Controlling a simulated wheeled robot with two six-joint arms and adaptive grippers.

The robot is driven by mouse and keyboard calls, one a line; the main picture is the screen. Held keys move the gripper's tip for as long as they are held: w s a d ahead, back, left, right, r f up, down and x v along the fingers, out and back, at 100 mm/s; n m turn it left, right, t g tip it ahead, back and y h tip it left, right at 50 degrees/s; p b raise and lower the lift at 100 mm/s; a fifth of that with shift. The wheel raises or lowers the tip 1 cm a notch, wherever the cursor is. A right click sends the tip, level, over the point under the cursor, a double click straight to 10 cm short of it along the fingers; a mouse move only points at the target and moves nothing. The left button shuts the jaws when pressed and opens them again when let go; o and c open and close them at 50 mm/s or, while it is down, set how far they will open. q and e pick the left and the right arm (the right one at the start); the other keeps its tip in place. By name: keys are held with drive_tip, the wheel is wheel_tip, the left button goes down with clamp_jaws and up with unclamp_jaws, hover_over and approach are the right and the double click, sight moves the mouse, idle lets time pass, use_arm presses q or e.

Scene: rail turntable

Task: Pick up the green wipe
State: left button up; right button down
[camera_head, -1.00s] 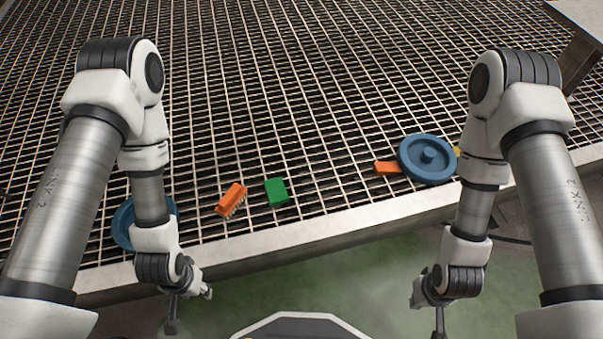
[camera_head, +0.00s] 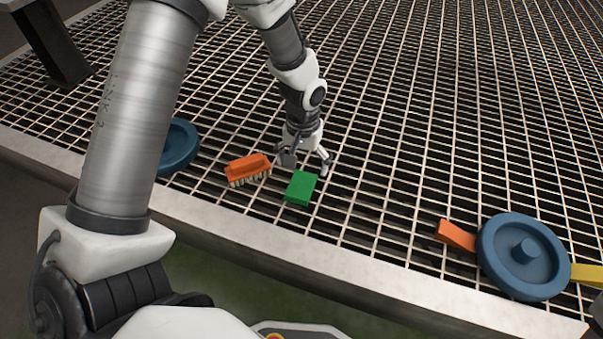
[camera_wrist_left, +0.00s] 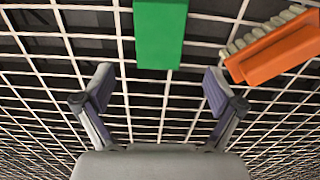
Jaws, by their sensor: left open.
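The green wipe (camera_head: 300,188) is a small green block lying on the metal grating. It also shows at the top of the left wrist view (camera_wrist_left: 160,34), cut off by the frame edge. My left gripper (camera_head: 303,165) is open and empty, just behind the wipe in the head view. In the left wrist view its two fingers (camera_wrist_left: 160,88) are spread wide, with the wipe lying ahead of the gap between them. No contact with the wipe shows. My right gripper is out of view.
An orange brush (camera_head: 248,168) with pale bristles lies just left of the wipe, and near the right finger in the wrist view. A blue disc (camera_head: 178,146) lies farther left. Another blue disc (camera_head: 523,256) with orange and yellow pieces is at right. The grating's pale front edge (camera_head: 260,254) runs below.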

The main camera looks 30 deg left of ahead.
sight(302, 181)
use_arm(q)
drive_tip(key=f+b, duration=0.1)
drive_tip(key=f, duration=0.1)
drive_tip(key=f+b, duration=0.2)
drive_tip(key=f, duration=0.1)
drive_tip(key=shift+s, duration=0.2)
drive_tip(key=shift+f+b, duration=0.15)
drive_tip(key=shift+b, duration=0.15)
drive_tip(key=shift+r, duration=0.2)
drive_tip(key=c, duration=1)
drive_tip(key=shift+c, duration=0.2)
